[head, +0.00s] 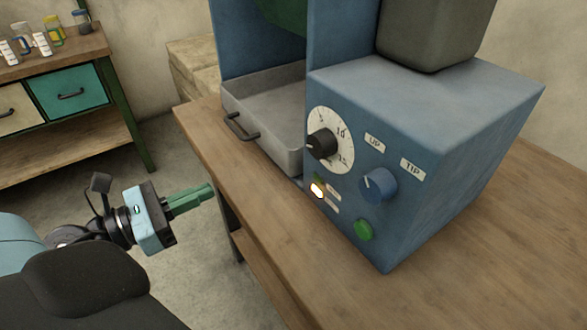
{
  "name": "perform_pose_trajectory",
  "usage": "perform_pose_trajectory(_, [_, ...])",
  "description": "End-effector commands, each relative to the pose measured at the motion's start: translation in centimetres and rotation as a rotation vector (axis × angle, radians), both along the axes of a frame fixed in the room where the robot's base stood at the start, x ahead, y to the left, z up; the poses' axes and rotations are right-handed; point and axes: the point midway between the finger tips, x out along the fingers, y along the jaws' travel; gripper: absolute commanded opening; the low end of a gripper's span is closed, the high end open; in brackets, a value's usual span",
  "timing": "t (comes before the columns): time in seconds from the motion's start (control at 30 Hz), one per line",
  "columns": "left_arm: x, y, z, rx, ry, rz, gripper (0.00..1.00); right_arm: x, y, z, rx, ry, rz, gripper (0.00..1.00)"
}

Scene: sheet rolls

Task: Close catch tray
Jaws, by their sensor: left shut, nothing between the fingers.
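The catch tray (264,106) is a grey, shallow metal tray in the lower bay of a blue machine (430,140). It sticks out at the front, with a dark bar handle (241,127) on its front wall. Its rear part is hidden inside the bay and behind the control box. My left gripper (210,190) has green fingers that are shut and empty. It is off the table's left edge, below and left of the handle, and apart from it. My right gripper is not in view.
The wooden table (310,260) carries the machine, with bare top in front. The control box has a dial (331,140), a blue knob (379,184) and a green button (363,230). A workbench with drawers (72,92) and mugs stands at the back left. Open floor lies between.

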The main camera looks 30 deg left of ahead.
Motion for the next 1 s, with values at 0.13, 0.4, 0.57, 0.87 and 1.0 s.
perform_pose_trajectory(0.13, [0.0,0.0,0.1,0.005,-0.002,0.0,0.0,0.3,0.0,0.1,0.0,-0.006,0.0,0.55])
perform_pose_trajectory(0.4, [1.4,-0.5,0.4,0.0,-0.004,0.0,0.0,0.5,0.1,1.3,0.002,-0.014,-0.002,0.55])
perform_pose_trajectory(0.57, [3.2,-1.2,0.6,-0.001,-0.007,0.001,0.0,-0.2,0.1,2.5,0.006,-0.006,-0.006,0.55])
perform_pose_trajectory(0.87, [6.7,-2.7,0.5,-0.003,-0.006,0.002,0.0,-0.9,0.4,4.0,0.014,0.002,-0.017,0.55])
perform_pose_trajectory(1.0, [8.5,-3.4,0.4,-0.002,-0.006,0.002,0.0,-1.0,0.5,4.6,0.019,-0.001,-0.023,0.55])
